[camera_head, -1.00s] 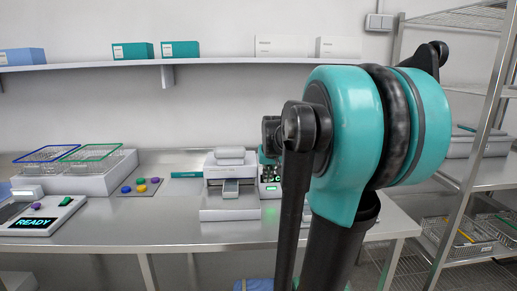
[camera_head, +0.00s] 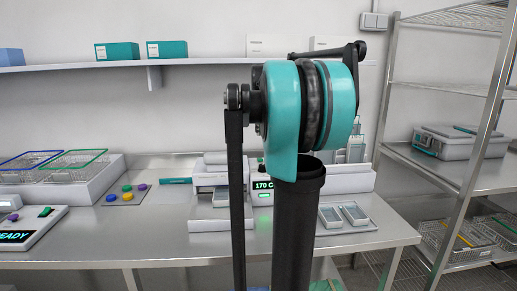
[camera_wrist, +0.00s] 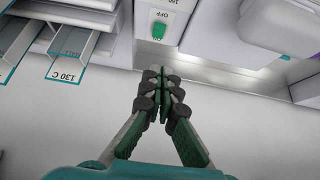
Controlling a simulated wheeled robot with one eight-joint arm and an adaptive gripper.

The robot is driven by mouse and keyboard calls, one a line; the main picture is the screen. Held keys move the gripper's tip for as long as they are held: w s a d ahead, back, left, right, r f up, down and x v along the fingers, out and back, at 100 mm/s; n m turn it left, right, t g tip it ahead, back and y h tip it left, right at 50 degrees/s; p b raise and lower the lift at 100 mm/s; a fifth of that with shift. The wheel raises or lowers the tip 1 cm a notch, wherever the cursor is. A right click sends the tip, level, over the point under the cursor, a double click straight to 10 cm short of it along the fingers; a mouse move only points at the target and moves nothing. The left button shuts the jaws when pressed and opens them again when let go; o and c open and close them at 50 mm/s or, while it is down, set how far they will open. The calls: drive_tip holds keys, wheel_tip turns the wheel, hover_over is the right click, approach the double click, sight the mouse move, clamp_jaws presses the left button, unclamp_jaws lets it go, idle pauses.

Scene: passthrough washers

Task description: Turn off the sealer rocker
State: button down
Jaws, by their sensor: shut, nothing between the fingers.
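The sealer is a white machine on the steel bench, partly hidden behind my arm in the head view. Its display (camera_head: 263,185) reads 170 C with green light below it. In the wrist view the green rocker (camera_wrist: 159,28) sits in a white panel at the top centre, next to an OFF label (camera_wrist: 165,15). My gripper (camera_wrist: 163,70) is shut and empty, its dark fingertips pointing toward the panel, just below the rocker in the picture. Whether the tips touch anything cannot be told. My gripper is hidden in the head view.
Labelled metal channels (camera_wrist: 72,40) lie left of the rocker; one reads 130 C. A white block (camera_wrist: 285,25) is on the right. On the bench are a pad with coloured knobs (camera_head: 127,194), a READY device (camera_head: 28,228) and two small trays (camera_head: 342,215). A steel rack (camera_head: 470,170) stands right.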

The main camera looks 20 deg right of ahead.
hover_over(259, 160)
wheel_tip(259, 160, down, 8)
drive_tip(key=shift+a+f, duration=0.15)
drive_tip(key=shift+f, duration=0.1)
drive_tip(key=shift+s+a+f, duration=0.1)
drive_tip(key=shift+s+f, duration=0.1)
drive_tip(key=shift+f, duration=0.35)
drive_tip(key=shift+s+f, duration=0.2)
drive_tip(key=shift+f, duration=0.35)
drive_tip(key=shift+s+f, duration=0.1)
drive_tip(key=shift+f, duration=0.6)
drive_tip(key=shift+s+a+f+t+h, duration=0.1)
drive_tip(key=shift+s+f+t+h, duration=0.25)
drive_tip(key=shift+f+t, duration=0.35)
drive_tip(key=shift+t, duration=0.4)
